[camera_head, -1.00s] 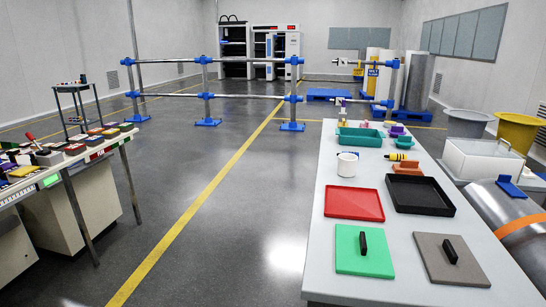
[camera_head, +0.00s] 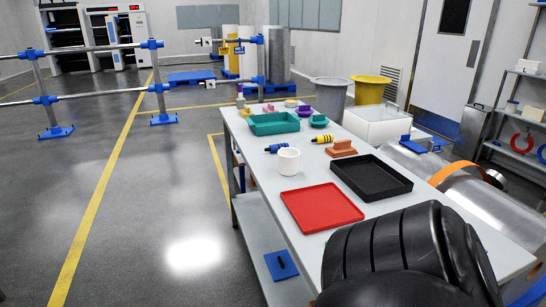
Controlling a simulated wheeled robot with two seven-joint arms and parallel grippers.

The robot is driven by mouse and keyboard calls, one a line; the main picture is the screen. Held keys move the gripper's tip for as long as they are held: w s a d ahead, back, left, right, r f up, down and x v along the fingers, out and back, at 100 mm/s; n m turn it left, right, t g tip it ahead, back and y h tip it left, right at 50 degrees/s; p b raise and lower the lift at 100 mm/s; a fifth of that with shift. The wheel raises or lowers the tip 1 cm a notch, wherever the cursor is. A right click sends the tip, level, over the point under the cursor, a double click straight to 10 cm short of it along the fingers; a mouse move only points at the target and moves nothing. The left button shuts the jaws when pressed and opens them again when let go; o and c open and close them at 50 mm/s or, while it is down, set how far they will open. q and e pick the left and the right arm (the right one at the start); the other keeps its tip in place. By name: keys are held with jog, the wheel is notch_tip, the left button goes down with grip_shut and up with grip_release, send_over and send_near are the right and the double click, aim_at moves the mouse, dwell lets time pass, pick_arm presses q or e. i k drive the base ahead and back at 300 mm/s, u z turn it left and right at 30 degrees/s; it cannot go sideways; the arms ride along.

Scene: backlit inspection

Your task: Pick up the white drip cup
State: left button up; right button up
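The white drip cup (camera_head: 288,161) stands upright on the long grey-white table (camera_head: 246,150). It is beyond the red tray (camera_head: 322,208) and left of the black tray (camera_head: 371,177). A blue-and-black piece (camera_head: 277,148) lies just behind it. Nothing touches the cup that I can see. A black ribbed part of my own arm covers the near end of the table. Neither gripper shows.
A green bin (camera_head: 273,124), a yellow-and-black piece (camera_head: 322,138) and an orange block (camera_head: 342,148) sit farther along the table. Metal cylinders (camera_head: 480,203) lie to its right. Open floor (camera_head: 150,210) lies to its left, past a blue board (camera_head: 281,265) on the lower shelf.

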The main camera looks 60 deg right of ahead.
aim_at(288, 158)
jog(key=z, duration=0.7)
jog(key=i, duration=0.95)
jog(key=z, duration=0.9)
